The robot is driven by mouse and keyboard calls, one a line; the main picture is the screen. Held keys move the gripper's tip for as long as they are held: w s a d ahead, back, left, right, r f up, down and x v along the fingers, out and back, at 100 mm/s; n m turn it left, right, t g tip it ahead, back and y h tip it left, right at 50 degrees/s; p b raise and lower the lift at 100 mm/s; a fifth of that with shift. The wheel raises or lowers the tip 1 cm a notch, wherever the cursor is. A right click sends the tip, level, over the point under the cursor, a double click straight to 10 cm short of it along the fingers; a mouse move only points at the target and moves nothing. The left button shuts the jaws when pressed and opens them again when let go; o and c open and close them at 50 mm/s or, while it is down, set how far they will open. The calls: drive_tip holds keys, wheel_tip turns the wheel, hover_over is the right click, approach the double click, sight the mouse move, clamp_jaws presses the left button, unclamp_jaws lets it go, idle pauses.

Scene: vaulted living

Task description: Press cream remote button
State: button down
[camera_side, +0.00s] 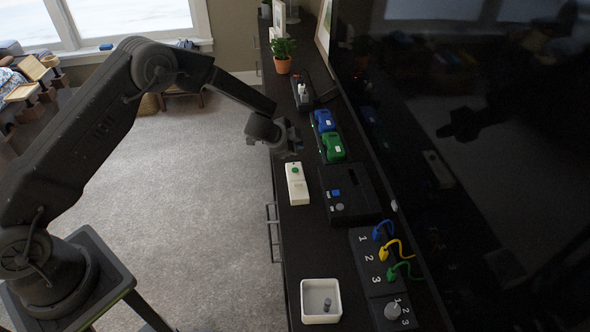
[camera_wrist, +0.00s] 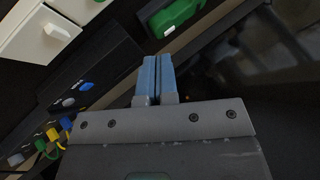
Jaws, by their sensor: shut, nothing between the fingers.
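The cream remote (camera_side: 298,190) lies on the dark cabinet top, left of a black box. It has a green round button (camera_side: 295,171) toward its far end. In the wrist view the remote (camera_wrist: 28,34) is at the upper left, partly cut off, with a small raised cream piece (camera_wrist: 57,32) on its face. My gripper (camera_wrist: 158,60) is shut and empty, its blue fingertips side by side. In the side view my gripper (camera_side: 289,148) is beyond the remote's far end, above the cabinet and apart from the remote. Its fingertips are hard to make out there.
The black box (camera_side: 356,205) has a blue button and grey knob. A blue device (camera_side: 324,121) and green device (camera_side: 333,147) sit behind. A cable panel (camera_side: 369,262) and cream tray (camera_side: 307,301) are nearer. A large dark screen (camera_side: 480,170) bounds the right; a potted plant (camera_side: 283,65) stands far back.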

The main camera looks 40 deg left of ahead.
sight(296, 171)
drive_tip(key=shift+f, duration=3.25)
drive_tip(key=shift+f, duration=0.1)
drive_tip(key=shift+f, duration=0.3)
drive_tip(key=shift+f, duration=0.35)
idle(0.3)
drive_tip(key=shift+r, duration=0.75)
drive_tip(key=shift+r, duration=2.5)
